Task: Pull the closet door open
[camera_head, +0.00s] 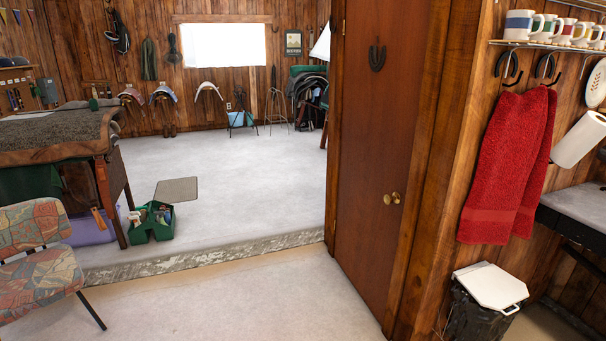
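The closet door (369,190) is a tall reddish-brown wooden panel right of the middle in the head view. It looks shut in its frame. The top of the door is cut off by the picture edge. Neither of my grippers shows in the head view, and nothing touches the door or the knobs.
Pale floor (240,305) in front of the door is clear. A low step edge (205,258) crosses behind it. A patterned chair (38,265) stands at left, a green caddy (151,222) beyond. Right of the door are a red towel (507,165) and a white-lidded bin (490,288).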

